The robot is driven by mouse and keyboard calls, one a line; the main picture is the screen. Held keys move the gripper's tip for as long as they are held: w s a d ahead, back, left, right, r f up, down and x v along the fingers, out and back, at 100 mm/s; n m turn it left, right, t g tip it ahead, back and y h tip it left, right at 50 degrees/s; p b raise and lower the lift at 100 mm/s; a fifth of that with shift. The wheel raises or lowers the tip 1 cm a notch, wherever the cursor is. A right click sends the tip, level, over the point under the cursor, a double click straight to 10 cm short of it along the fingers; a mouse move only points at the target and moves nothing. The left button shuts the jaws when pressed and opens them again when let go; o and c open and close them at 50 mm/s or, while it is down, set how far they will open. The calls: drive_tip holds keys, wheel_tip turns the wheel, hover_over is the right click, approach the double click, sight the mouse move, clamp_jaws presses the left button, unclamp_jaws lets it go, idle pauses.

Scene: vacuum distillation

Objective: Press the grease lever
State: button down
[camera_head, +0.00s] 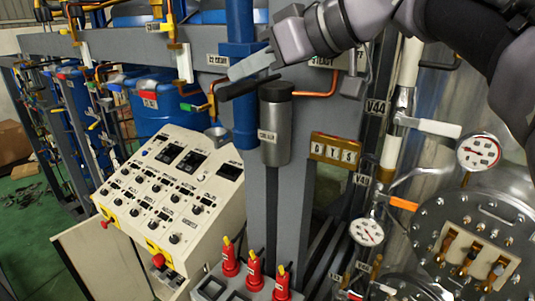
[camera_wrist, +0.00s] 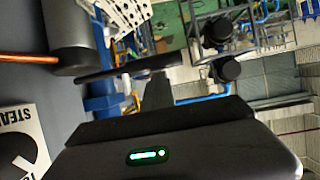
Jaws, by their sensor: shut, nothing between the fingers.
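The grease lever (camera_head: 248,86) is a black rod pointing left from the black top of a grey labelled cylinder (camera_head: 275,130) mounted on the grey post. It tilts slightly down toward its free end. My gripper (camera_head: 240,70) is shut and empty, just above the lever in the head view; I cannot tell whether it touches. In the wrist view the lever (camera_wrist: 125,73) runs sideways from the dark cylinder (camera_wrist: 70,35), and my gripper's fingers (camera_wrist: 158,88) end close beside its outer part. Nothing hides the lever's free end.
A copper pipe (camera_head: 318,82) runs right of the cylinder top, near my wrist. A blue vertical pipe (camera_head: 240,40) stands behind the lever. A sloped control panel (camera_head: 180,190) is lower left. Pressure gauges (camera_head: 478,152) and a steel vessel are at right.

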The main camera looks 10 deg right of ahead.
drive_tip(key=s+d+r+m+p, duration=0.1)
drive_tip(key=s+d+r+p, duration=0.15)
drive_tip(key=d+r, duration=0.6)
drive_tip(key=s+f+m+g+h+b, duration=0.2)
drive_tip(key=f+b, duration=0.7)
drive_tip(key=f, duration=1.1)
drive_tip(key=s+f+m+g+h+b, duration=0.2)
drive_tip(key=s+f+m+b, duration=0.4)
drive_tip(key=f, duration=1.4)
drive_tip(key=m+b, duration=0.1)
drive_tip(key=b, duration=0.2)
drive_tip(key=shift+s+d+f+g+h, duration=0.15)
drive_tip(key=shift+s+f+g+h, duration=0.15)
drive_tip(key=shift+h, duration=0.1)
